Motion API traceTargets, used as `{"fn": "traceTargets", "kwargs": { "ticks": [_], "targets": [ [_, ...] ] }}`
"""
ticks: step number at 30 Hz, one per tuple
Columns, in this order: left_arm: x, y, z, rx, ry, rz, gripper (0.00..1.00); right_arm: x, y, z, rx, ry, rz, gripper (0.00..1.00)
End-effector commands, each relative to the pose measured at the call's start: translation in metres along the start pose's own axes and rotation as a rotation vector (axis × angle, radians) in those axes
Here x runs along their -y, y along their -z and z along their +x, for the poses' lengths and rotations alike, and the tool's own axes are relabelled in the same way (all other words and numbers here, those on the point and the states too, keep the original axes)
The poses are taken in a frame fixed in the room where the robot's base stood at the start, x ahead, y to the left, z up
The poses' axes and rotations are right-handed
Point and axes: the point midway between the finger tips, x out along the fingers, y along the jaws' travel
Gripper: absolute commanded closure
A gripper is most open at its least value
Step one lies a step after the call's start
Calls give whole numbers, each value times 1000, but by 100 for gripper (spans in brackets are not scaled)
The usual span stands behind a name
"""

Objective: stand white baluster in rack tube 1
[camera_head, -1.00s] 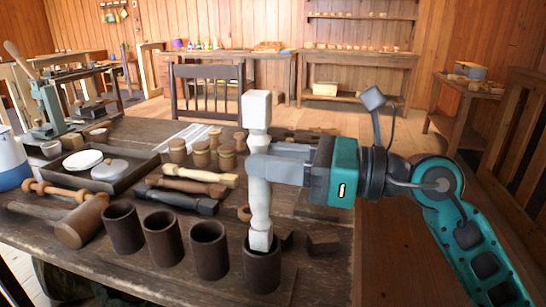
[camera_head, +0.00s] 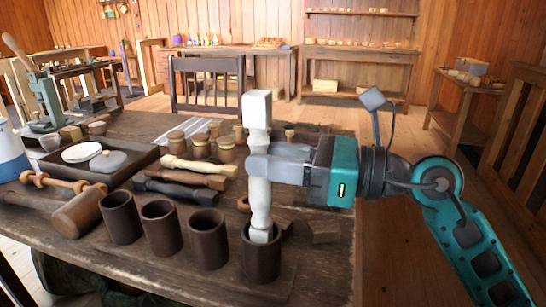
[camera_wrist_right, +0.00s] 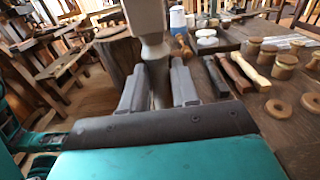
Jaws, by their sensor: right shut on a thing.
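The white baluster (camera_head: 260,195) stands about upright in the head view, its square block at the top. My right gripper (camera_head: 258,168) is shut on its middle, coming in from the right. The baluster's lower end is inside the mouth of the rightmost dark rack tube (camera_head: 261,264); how deep it reaches is hidden by the tube wall. I see no number on the tubes. In the right wrist view the baluster (camera_wrist_right: 154,48) rises between the two grey fingers (camera_wrist_right: 158,88). My left gripper is not in view.
More dark tubes (camera_head: 208,240) stand in a row to the left, their mouths looking empty. A mallet (camera_head: 80,212), several dark and pale spindles (camera_head: 178,192), lidded jars (camera_head: 200,146) and a tray (camera_head: 132,168) lie behind and left. A small wooden block (camera_head: 324,232) lies right of the tube.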

Motion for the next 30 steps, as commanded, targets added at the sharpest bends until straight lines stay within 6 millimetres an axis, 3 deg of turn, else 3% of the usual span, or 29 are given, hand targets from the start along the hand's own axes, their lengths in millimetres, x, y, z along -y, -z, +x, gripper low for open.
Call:
{"fn": "traceTargets", "kwargs": {
  "ticks": [15, 24, 25, 30],
  "targets": [
    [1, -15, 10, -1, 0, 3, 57, 0, 22, 0, 0, 0, 1, 100],
    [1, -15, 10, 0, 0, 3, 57, 0, 23, 0, 0, 0, 0, 100],
    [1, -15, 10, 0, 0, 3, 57, 0, 23, 0, 0, 0, 0, 68],
    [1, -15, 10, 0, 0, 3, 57, 0, 23, 0, 0, 0, 0, 52]
  ]
}}
